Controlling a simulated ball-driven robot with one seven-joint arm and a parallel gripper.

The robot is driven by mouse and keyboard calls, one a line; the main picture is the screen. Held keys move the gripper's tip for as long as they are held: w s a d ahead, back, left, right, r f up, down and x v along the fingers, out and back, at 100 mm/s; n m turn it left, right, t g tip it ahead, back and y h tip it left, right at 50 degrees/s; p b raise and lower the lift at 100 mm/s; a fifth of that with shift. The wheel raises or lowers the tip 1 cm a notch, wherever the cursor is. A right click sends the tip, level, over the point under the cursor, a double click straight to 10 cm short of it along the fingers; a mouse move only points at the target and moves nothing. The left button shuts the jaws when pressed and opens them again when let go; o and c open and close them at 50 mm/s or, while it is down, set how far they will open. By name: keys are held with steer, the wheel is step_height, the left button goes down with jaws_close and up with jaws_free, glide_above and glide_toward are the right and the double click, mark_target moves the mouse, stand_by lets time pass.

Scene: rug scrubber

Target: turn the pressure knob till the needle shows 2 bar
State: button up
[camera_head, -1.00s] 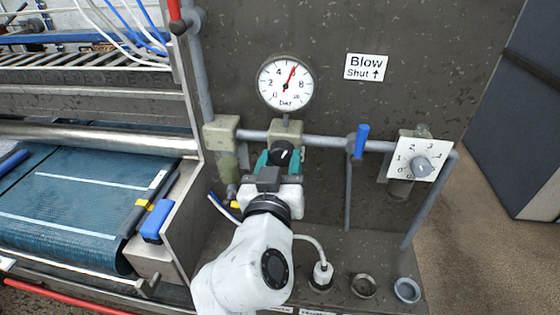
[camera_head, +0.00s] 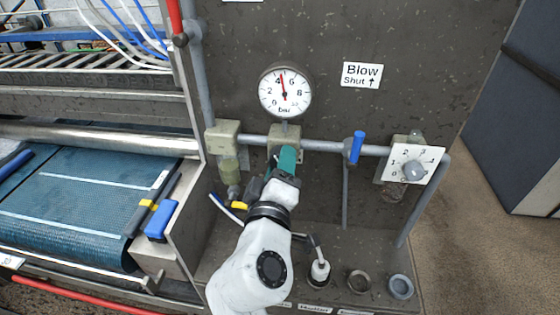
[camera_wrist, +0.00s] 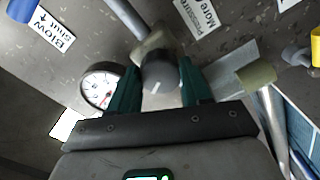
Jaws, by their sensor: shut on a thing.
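The black pressure knob (camera_wrist: 160,72) with a white mark sits between the teal fingers of my gripper (camera_wrist: 158,70) in the wrist view. My gripper is shut on it, and the jaws are rolled sideways. In the head view the fingers of my gripper (camera_head: 287,160) hide the knob. The round white gauge (camera_head: 286,107) is above the regulator body (camera_head: 274,140). Its red needle (camera_head: 282,82) points slightly left of straight up, a little past the 4. The gauge also shows in the wrist view (camera_wrist: 92,98), at a steep tilt.
A blue-handled valve (camera_head: 357,146) and a numbered dial plate (camera_head: 425,158) are on the pipe to the right. A grey-green block (camera_head: 222,138) is on the left.

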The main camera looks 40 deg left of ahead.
steer(key=n+p, duration=0.4)
steer(key=n, duration=0.4)
steer(key=shift+n, duration=0.7)
steer(key=o, duration=1.1)
steer(key=shift+c, duration=0.2)
steer(key=shift+s, duration=0.1)
steer(key=b+v, duration=0.1)
steer(key=v, duration=0.9)
steer(key=shift+s+d, duration=0.25)
